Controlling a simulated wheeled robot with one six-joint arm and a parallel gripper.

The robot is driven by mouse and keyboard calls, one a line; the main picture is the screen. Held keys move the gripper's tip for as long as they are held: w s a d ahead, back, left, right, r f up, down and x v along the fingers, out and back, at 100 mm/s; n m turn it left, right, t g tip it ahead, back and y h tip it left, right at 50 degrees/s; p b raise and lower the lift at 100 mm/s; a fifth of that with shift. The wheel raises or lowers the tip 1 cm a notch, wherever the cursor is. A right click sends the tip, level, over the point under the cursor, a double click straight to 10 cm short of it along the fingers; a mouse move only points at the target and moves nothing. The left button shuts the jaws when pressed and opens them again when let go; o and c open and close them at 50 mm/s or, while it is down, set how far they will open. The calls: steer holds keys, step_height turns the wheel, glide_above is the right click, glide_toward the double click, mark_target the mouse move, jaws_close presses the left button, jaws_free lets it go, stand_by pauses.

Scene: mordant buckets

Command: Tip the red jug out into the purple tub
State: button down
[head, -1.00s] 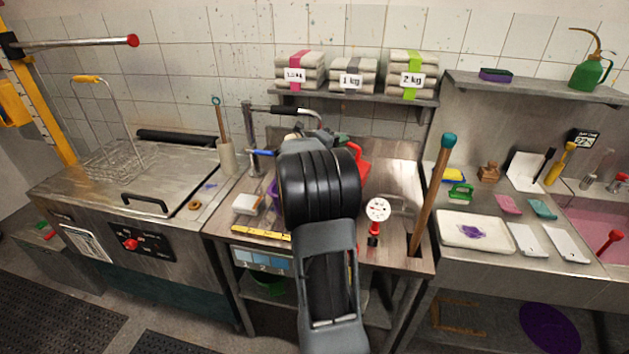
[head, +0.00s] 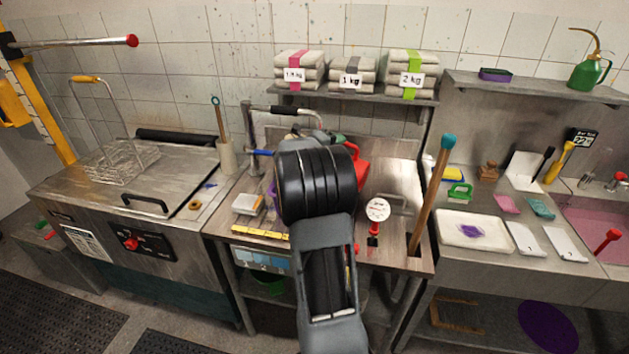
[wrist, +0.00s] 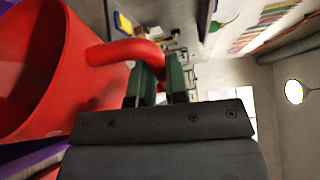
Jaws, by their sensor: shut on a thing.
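The red jug (wrist: 88,80) fills the left of the wrist view. My gripper (wrist: 156,84) is shut on its curved handle, with a green finger on each side. The jug looks tilted, with its darker inside towards the left edge; how far it leans is hard to tell. Purple surfaces, likely the purple tub (wrist: 32,158), show beside and beyond the jug. In the head view the red jug (head: 362,174) shows only in part to the right of my arm. A sliver of the purple tub (head: 271,190) shows left of my arm. The jug's contents are not visible.
A round dial scale (head: 378,209) stands right of my arm, near a tall wooden paddle (head: 431,195). A tap frame (head: 250,140) stands at the back left of the bench. A shelf with wrapped bundles (head: 351,76) hangs above. A white block (head: 246,204) lies at left.

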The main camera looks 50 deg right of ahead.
steer(key=shift+w+a+n+p, duration=0.2)
steer(key=shift+w+n+p, duration=0.3)
steer(key=shift+p, duration=0.3)
stand_by(0.4)
